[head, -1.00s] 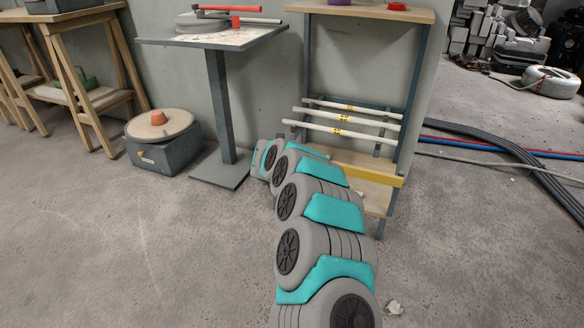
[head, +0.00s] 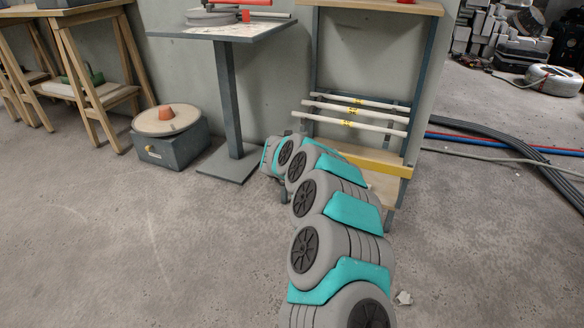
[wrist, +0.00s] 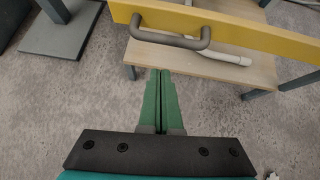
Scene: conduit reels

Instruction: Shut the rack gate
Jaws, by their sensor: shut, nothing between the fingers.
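The rack gate is a yellow bar (wrist: 235,30) with a dark curved handle (wrist: 172,42) in the wrist view. In the head view the yellow gate bar (head: 392,170) crosses the low front of the rack (head: 405,120), and my arm hides its left part. I cannot tell whether the gate is fully closed. My gripper (wrist: 160,72) has green fingers, which are shut together and empty. In the wrist view their tips lie just below the handle, with a small gap in the picture. In the head view my arm hides the fingers.
White conduits (head: 365,122) with yellow labels lie across the rack above a wooden shelf (wrist: 190,60). A pedestal table (head: 228,90) stands left of the rack, with its base plate (wrist: 62,32) nearby. A grey box with a round top (head: 170,145) is further left. The front floor is mostly clear.

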